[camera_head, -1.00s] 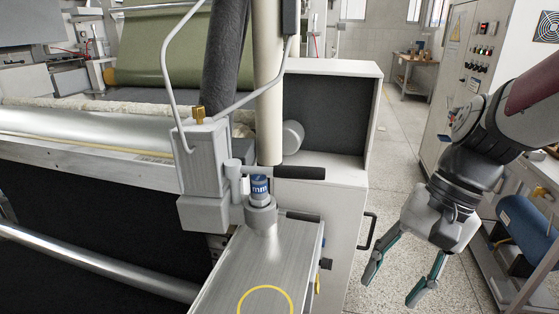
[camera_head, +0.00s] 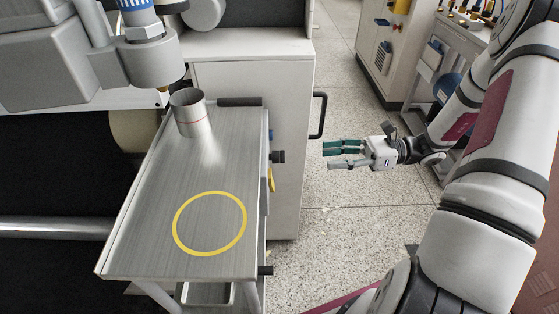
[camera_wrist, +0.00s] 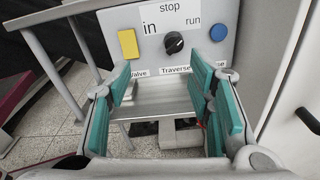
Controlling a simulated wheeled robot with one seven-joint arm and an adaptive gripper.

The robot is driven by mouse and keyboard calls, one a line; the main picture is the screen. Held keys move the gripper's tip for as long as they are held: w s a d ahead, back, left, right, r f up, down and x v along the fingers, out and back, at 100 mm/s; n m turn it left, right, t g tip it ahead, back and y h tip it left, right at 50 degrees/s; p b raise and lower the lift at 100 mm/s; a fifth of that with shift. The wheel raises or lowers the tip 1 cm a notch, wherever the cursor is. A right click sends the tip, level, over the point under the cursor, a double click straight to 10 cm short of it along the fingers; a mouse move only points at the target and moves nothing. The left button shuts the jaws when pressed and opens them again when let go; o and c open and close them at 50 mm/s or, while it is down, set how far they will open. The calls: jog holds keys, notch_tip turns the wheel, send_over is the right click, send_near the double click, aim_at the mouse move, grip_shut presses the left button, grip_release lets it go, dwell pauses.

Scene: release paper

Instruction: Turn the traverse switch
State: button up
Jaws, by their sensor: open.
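The traverse switch (camera_wrist: 173,42) is a round black knob on a grey panel in the wrist view. The words "in", "stop" and "run" are around it and a "Traverse" label is below it. Its exact pointing direction is hard to tell. In the head view the knob (camera_head: 278,157) sticks out from the right side of the metal stand. My gripper (camera_head: 328,155) is open and empty, level with the knob and apart from it, with its fingers pointing left. In the wrist view my gripper (camera_wrist: 160,85) has its green-padded fingers spread below and to either side of the knob.
A yellow valve handle (camera_wrist: 129,44) and a blue button (camera_wrist: 218,33) flank the knob. The metal stand (camera_head: 150,235) carries an open metal cup (camera_head: 190,115) and a yellow ring mark. A black cabinet handle (camera_head: 319,115) stands behind the knob. The floor beside the stand is clear.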

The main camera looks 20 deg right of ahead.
aim_at(283, 156)
jog(key=shift+m+t, duration=0.6)
jog(key=shift+t, duration=0.1)
jog(key=b+x, duration=0.1)
jog(key=x, duration=0.3)
jog(key=f+b+x, duration=0.1)
jog(key=x, duration=0.3)
jog(key=w+b+x, duration=0.1)
jog(key=x, duration=0.4)
jog(key=shift+d+f, duration=0.2)
jog(key=shift+f, duration=0.1)
grip_shut()
